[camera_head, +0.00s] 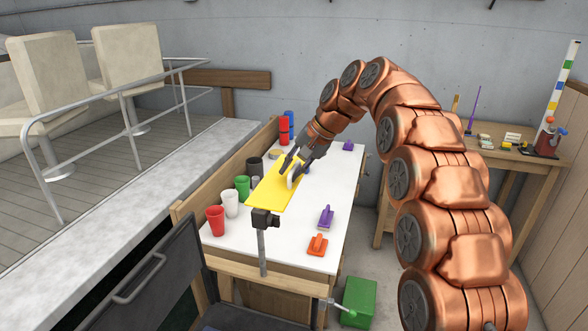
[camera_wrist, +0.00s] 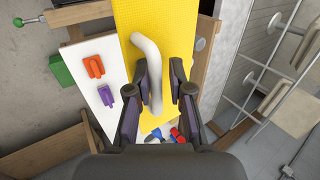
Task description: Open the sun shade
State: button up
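A flat yellow panel (camera_head: 268,193), which looks like the sun shade, extends over the white workbench in the head view. It also fills the upper middle of the wrist view (camera_wrist: 185,25). A white curved bar handle (camera_wrist: 154,80) is on its face; part of it shows in the head view (camera_head: 294,177). My gripper (camera_wrist: 160,66) is open, with its two dark fingers on either side of the handle. The handle is close to the left finger, and a gap shows at the right finger. I cannot tell whether the left finger touches it.
The white workbench (camera_head: 318,243) holds red, white and green cups (camera_head: 215,219) on its left. Purple (camera_head: 326,216) and orange (camera_head: 317,244) tools lie on its right. A railed deck (camera_head: 110,185) is left.

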jog(key=shift+o, duration=1.1)
jog(key=shift+d, duration=0.1)
jog(key=shift+d+r, duration=0.1)
jog(key=v, duration=0.7)
jog(key=shift+s+d, duration=0.1)
jog(key=shift+s, duration=0.1)
